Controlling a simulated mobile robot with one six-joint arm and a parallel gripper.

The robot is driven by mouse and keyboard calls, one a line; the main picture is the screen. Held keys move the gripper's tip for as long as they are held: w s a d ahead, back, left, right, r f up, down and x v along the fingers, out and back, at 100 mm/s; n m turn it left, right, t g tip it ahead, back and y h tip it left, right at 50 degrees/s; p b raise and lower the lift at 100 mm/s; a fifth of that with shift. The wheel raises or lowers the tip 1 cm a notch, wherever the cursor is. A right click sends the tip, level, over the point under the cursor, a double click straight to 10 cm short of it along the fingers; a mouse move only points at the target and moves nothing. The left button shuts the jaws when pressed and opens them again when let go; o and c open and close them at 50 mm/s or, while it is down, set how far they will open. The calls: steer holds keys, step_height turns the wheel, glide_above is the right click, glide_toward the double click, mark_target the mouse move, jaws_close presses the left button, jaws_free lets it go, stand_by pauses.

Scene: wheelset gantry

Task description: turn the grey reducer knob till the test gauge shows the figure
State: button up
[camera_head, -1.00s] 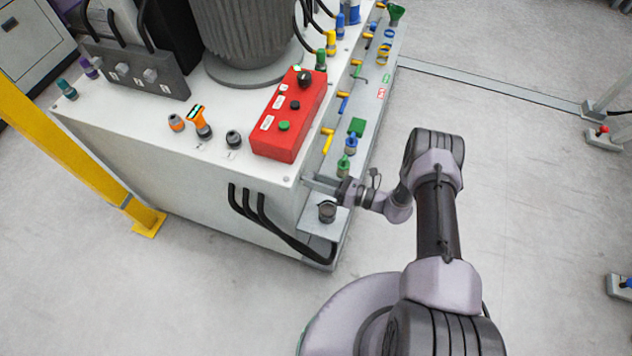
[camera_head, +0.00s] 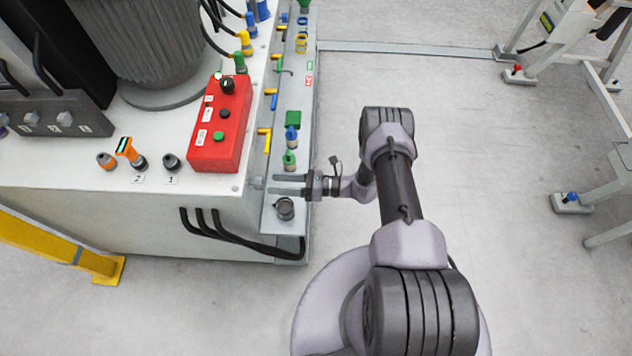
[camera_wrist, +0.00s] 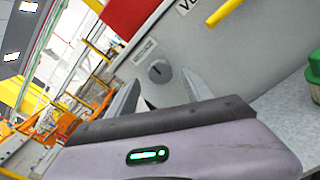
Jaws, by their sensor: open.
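The grey reducer knob (camera_wrist: 159,71) is a round knob with a dark mark, on the grey side face of the power unit, beside a small label, in the wrist view. In the head view a small grey stub (camera_head: 257,184) shows there. My gripper (camera_head: 275,185) is open, its fingers pointing at that face. In the wrist view the fingers of my gripper (camera_wrist: 160,82) appear either side of the knob; contact is not visible. An orange device with a small lit display (camera_head: 126,147) stands on the unit's top; I cannot tell whether it is the test gauge, and its figure is unreadable.
A red control box (camera_head: 220,125) sits on the unit's top. Yellow-handled valves (camera_head: 266,138) and a green fitting (camera_head: 289,160) line the side ledge. A dark round cap (camera_head: 285,208) is on the ledge below my gripper. Black hoses (camera_head: 235,243) bend round the corner.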

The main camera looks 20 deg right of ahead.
steer(key=v, duration=1.3)
steer(key=shift+p, duration=0.35)
steer(key=shift+s+d, duration=0.1)
steer(key=w+r+n+g+h, duration=0.25)
steer(key=r+n+g, duration=0.35)
steer(key=r, duration=0.8)
steer(key=s+a+r+n+h, duration=0.1)
steer(key=a+r+n+h, duration=0.15)
steer(key=r, duration=0.35)
steer(key=s+a+r+n+g+h, duration=0.1)
steer(key=s+r+n, duration=0.1)
steer(key=r+n, duration=0.25)
steer(key=s+a+r+n+h, duration=0.1)
steer(key=a+r+n+h, duration=0.1)
steer(key=r, duration=0.4)
steer(key=s+a+r+n+t+h+b, duration=0.1)
steer(key=s+r+n+t+h, duration=0.5)
steer(key=s+r+n, duration=0.3)
steer(key=s+r, duration=0.3)
steer(key=s, duration=0.3)
steer(key=shift+a+h, duration=0.15)
steer(key=shift+h, duration=0.25)
